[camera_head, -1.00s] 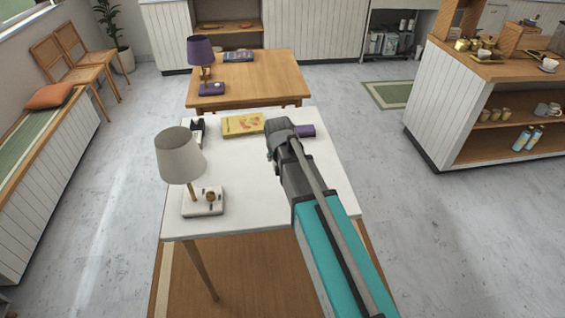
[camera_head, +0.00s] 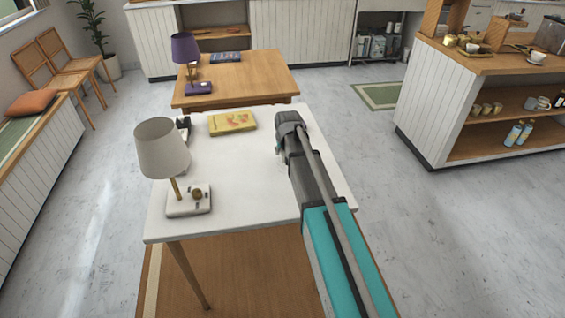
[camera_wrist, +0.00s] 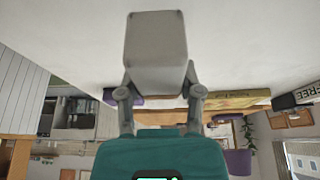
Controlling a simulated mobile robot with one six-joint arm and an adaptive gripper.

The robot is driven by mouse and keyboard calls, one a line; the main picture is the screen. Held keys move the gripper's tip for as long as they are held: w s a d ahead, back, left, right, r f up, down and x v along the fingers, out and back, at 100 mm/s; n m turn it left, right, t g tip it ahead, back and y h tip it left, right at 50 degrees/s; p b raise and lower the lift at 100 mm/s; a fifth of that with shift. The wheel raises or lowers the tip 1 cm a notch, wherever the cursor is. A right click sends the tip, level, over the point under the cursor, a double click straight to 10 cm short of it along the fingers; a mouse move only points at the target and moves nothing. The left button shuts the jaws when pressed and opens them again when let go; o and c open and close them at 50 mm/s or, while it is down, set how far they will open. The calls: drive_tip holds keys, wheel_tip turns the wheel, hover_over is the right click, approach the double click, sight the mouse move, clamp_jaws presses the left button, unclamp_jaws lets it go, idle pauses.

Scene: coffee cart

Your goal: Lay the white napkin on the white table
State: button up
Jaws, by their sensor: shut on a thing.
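My gripper (camera_wrist: 158,78) is shut on a pale grey-white, block-like thing with rounded edges, which I take as the white napkin (camera_wrist: 156,38). It sits between the two fingers in the wrist view. The white table (camera_head: 235,185) lies under my arm in the head view, and its pale top (camera_wrist: 60,25) fills the upper part of the wrist view. I cannot tell whether the napkin touches the table. In the head view my arm hides the napkin and the fingertips.
On the white table stand a lamp (camera_head: 163,150) at the front left, a yellow book (camera_head: 232,122) and a black item (camera_head: 184,128) at the back. A wooden table (camera_head: 240,78) with a purple lamp (camera_head: 186,48) adjoins behind. The table's middle is clear.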

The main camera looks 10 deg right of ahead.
drive_tip(key=shift+w+d+f, duration=0.1)
drive_tip(key=shift+f, duration=0.15)
drive_tip(key=shift+w+d+f+b, duration=0.25)
drive_tip(key=shift+f+b, duration=0.2)
drive_tip(key=shift+b, duration=0.15)
wheel_tip(320, 180, down, 3)
drive_tip(key=b, duration=0.3)
drive_tip(key=o, duration=0.9)
drive_tip(key=shift+o, duration=0.2)
drive_tip(key=p+v, duration=1.1)
drive_tip(key=v, duration=0.1)
drive_tip(key=shift+r, duration=0.1)
idle(0.4)
idle(0.5)
